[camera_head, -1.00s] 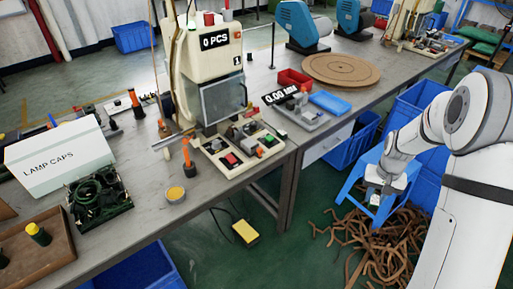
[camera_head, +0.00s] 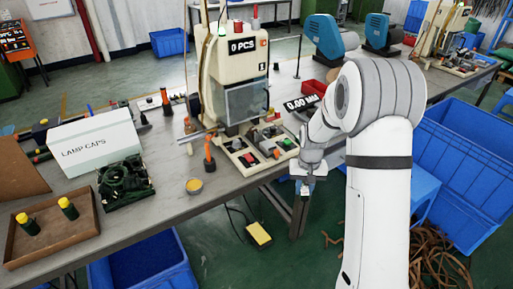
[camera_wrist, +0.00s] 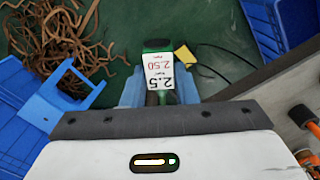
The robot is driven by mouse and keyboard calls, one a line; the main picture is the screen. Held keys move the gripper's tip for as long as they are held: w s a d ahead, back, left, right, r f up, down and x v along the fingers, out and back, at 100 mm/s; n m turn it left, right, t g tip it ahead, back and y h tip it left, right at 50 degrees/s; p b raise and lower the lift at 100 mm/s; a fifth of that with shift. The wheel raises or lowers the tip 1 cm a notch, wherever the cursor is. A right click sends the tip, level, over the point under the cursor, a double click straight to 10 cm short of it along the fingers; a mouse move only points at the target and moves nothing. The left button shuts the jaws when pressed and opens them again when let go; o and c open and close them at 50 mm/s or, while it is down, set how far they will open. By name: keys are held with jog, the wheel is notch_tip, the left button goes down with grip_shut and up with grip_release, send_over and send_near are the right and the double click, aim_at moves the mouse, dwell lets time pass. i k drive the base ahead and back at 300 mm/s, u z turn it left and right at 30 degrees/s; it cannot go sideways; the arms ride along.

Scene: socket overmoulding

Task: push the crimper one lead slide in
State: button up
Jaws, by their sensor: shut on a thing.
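Crimper one (camera_head: 247,60), a cream machine with a "0 PCS" display and a small 1, stands on the bench. Its base plate (camera_head: 235,160) carries several small blocks and red and green parts. A thin silver bar (camera_head: 195,137) sticks out at its left; I cannot tell whether this is the lead slide. My gripper (camera_head: 306,183) hangs beyond the bench's front edge, right of the base plate and apart from it. In the wrist view my gripper (camera_wrist: 160,98) is shut on a green piece with a white label (camera_wrist: 160,71) reading 2.5 and 2.50.
An orange-handled tool (camera_head: 209,152) stands before the crimper, with a small yellow-topped pot (camera_head: 194,186) nearby. The lamp caps box (camera_head: 95,143) and a brown tray (camera_head: 60,245) are at left. A yellow pedal (camera_head: 258,234) lies on the floor. Blue crates (camera_head: 470,165) fill the right.

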aim_at(261, 138)
jog(key=u, duration=0.1)
jog(key=i, duration=1.05)
jog(key=z, duration=0.05)
